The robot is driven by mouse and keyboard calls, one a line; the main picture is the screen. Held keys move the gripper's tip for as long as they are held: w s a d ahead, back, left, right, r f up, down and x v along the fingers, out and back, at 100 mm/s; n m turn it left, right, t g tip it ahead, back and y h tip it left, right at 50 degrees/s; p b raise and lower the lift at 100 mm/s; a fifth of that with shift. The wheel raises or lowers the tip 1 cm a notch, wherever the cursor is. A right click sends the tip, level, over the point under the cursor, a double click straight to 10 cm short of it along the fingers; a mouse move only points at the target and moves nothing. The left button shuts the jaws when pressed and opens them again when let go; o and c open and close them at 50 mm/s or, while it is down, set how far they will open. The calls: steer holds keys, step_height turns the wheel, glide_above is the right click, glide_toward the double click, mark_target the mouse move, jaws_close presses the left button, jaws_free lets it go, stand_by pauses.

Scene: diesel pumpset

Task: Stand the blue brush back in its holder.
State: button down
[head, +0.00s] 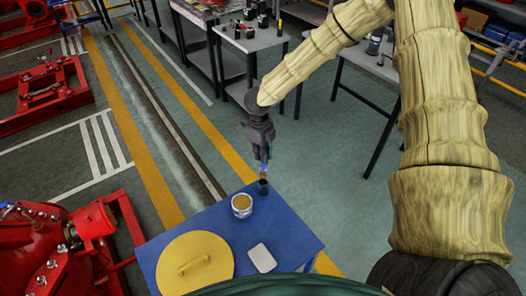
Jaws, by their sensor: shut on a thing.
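My gripper (263,155) points down over the far edge of the blue table. It is shut on the blue brush (263,168), of which only a short blue piece shows below the fingers. A small dark holder (263,187) stands on the table directly under the brush in this view. The brush's lower end meets the holder's top in the picture. I cannot tell whether it is inside the holder or just above it. The fingers hide the upper part of the brush.
The blue table (287,232) also bears a tin with tan contents (242,205), a round yellow lid with a handle (195,264) and a white rectangular item (262,258). Red machinery (95,225) stands close at the left. Grey workbenches (250,42) are farther back.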

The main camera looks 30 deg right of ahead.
mark_target(263, 168)
steer(key=shift+w+f+b, duration=0.1)
steer(key=shift+f+b, duration=1.15)
steer(key=shift+f, duration=2.1)
steer(key=shift+f+b, duration=0.6)
steer(key=shift+f, duration=0.75)
steer(key=c, duration=1.4)
jaws_free()
steer(key=shift+r, duration=0.2)
steer(key=shift+r+p, duration=3.35)
steer(key=shift+r, duration=1)
